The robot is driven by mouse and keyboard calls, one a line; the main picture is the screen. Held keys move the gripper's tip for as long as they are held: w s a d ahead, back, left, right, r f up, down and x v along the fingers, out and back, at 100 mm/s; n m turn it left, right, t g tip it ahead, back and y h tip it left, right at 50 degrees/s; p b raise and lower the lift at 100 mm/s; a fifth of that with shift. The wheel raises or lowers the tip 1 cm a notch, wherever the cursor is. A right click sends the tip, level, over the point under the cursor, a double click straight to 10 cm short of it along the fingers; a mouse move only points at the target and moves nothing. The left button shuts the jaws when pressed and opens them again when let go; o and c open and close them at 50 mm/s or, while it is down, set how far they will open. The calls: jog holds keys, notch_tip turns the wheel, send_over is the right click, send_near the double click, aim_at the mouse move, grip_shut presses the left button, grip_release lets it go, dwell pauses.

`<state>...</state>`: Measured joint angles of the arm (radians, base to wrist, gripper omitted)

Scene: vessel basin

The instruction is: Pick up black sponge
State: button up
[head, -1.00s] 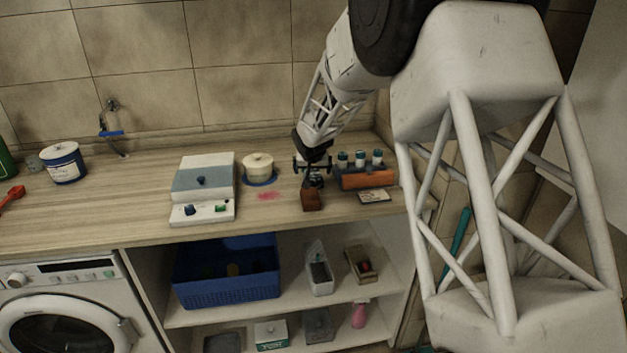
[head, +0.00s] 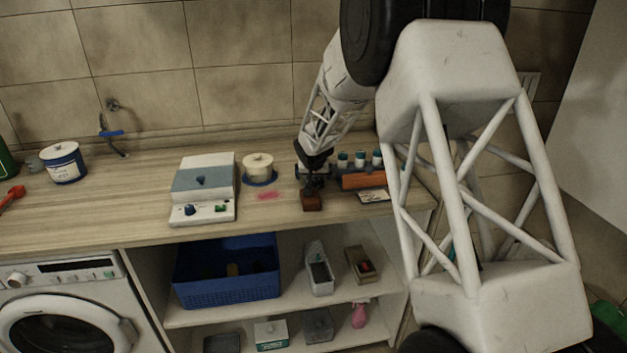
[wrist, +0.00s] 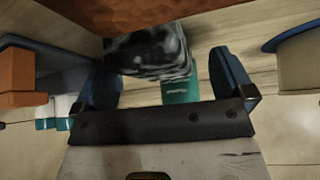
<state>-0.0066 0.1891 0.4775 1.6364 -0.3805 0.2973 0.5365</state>
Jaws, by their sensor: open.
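In the wrist view, a black block mottled with white (wrist: 148,50), which looks like the black sponge, stands between the fingers of my gripper (wrist: 166,80). My gripper is open, and the block is closer to the left finger, with a gap before the right one. A small teal item with white lettering (wrist: 181,88) shows at the block's near side. In the head view, my gripper (head: 312,180) is low over the counter, just behind a reddish-brown block (head: 312,201). The sponge is hard to make out there among the dark jaws.
A lidded cream pot (head: 258,167) and a white-grey device (head: 203,190) stand left. A blue basket (head: 226,291) is on the shelf below.

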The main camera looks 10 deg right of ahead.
jog(key=c, duration=1.2)
jog(key=shift+c, duration=0.2)
jog(key=shift+r, duration=0.7)
jog(key=a, duration=0.8)
jog(key=shift+a+f, duration=0.1)
notch_tip(320, 180, up, 14)
jog(key=shift+f, duration=0.1)
